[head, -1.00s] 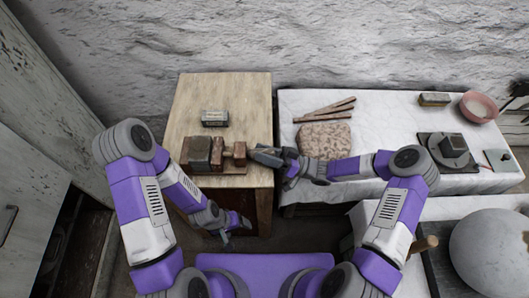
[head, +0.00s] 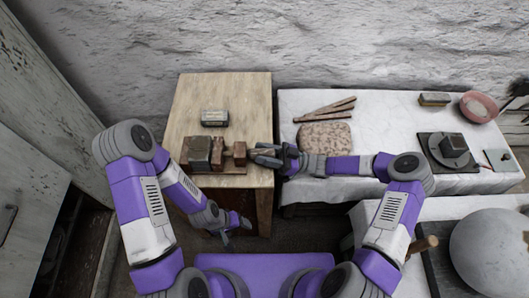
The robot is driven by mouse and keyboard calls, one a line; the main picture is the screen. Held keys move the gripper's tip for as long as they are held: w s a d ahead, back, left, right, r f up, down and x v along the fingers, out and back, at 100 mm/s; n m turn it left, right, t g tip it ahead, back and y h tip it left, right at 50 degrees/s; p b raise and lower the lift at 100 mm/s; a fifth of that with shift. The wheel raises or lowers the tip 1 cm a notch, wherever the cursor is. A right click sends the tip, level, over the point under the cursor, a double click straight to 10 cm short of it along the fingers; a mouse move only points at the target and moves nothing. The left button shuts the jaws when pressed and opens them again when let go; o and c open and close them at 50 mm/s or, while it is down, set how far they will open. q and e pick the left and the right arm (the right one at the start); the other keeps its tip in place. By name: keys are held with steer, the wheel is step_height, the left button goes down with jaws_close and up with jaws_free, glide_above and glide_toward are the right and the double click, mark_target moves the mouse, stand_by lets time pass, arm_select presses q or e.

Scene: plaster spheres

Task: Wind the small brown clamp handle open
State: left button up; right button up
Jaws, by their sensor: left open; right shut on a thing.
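My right gripper (head: 259,155) comes in from the right and is shut on the handle at the table's right edge. My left gripper (head: 241,224) is open and empty, low in front of the wooden table and apart from the clamp.
A small labelled block (head: 214,117) lies behind the clamp on the wooden table (head: 188,92). A large grey sphere (head: 492,252) stands front right.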

steer(key=o, duration=0.7)
steer(key=shift+d, duration=0.15)
steer(key=shift+w+d+f, duration=0.1)
steer(key=shift+d+f, duration=0.05)
steer(key=shift+d, duration=0.15)
steer(key=d+p, duration=0.1)
steer(key=d, duration=0.8)
steer(key=d+f+p, duration=0.1)
steer(key=d, duration=0.4)
steer(key=shift+s+p, duration=0.25)
steer(key=shift+p, duration=0.05)
steer(key=shift+r, duration=0.1)
